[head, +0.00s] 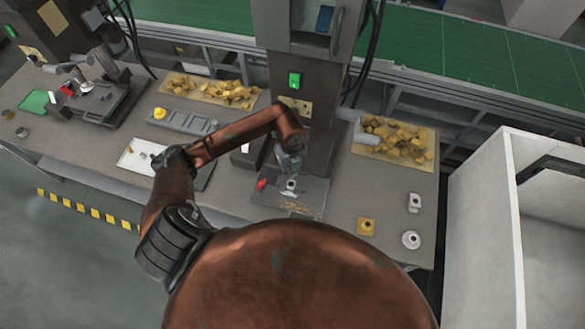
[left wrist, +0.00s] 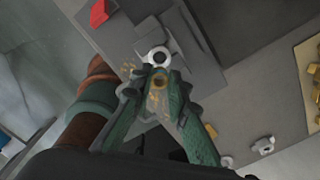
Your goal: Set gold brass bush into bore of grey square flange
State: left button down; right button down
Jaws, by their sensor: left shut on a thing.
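My left gripper (head: 289,165) points down over the dark fixture plate at the middle of the bench. A light grey part with a round dark bore, apparently the grey square flange (head: 291,186), sits on the fixture. It also shows in the left wrist view (left wrist: 158,56), just beyond the fingertips. The bush appears apart from the bore; the height between them is hard to tell. My right gripper is out of view.
A red piece (head: 262,184) is on the fixture's left. A yellow square flange (head: 366,226), a grey block (head: 414,202) and a pale round flange (head: 411,240) lie at the right. Trays of brass parts (head: 395,140) stand behind. A machine column (head: 300,70) rises behind the fixture.

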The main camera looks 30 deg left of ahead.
aim_at(291, 184)
pick_arm(q)
jog(key=shift+f+b, duration=0.55)
jog(key=shift+f, duration=0.3)
jog(key=shift+f+b, duration=1.6)
jog(key=shift+f, duration=0.7)
jog(key=shift+a+f+b, duration=0.1)
jog(key=shift+f+b, duration=0.3)
jog(key=shift+f, duration=0.05)
jog(key=c, duration=1.8)
grip_release()
jog(key=o, duration=0.5)
jog(key=shift+r, duration=0.1)
